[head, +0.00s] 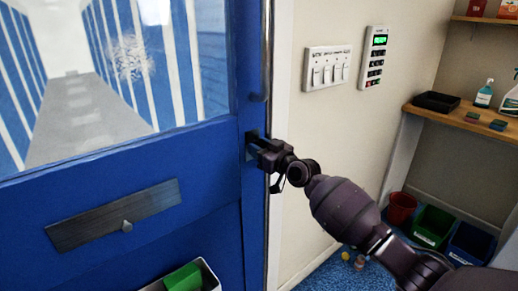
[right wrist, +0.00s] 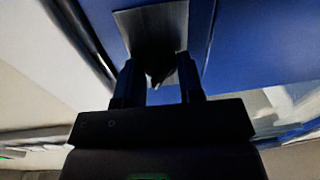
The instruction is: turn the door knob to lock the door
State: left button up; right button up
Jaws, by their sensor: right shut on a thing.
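The blue door (head: 150,165) fills the left of the head view, with a window in its upper part. The door knob is at the door's right edge, mostly hidden behind my right gripper (head: 262,147) in the head view. In the right wrist view my right gripper (right wrist: 158,85) has its two fingers on either side of the small dark knob (right wrist: 157,72), in front of a metal plate (right wrist: 150,25) on the blue door. The gripper is shut on the knob. The knob's exact angle is too dark to tell. My left gripper is not in view.
A vertical metal bar (head: 267,50) runs along the door edge above my gripper. A switch panel (head: 327,67) and a keypad (head: 375,57) are on the wall. A wooden shelf (head: 465,118) and coloured bins (head: 433,226) stand at right.

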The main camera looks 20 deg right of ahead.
jog(key=m, duration=0.6)
jog(key=m+t+h+p, duration=0.1)
jog(key=m, duration=0.5)
jog(key=shift+f+m+p, duration=0.2)
jog(key=shift+m+p, duration=0.1)
jog(key=shift+m, duration=0.1)
jog(key=o, duration=0.9)
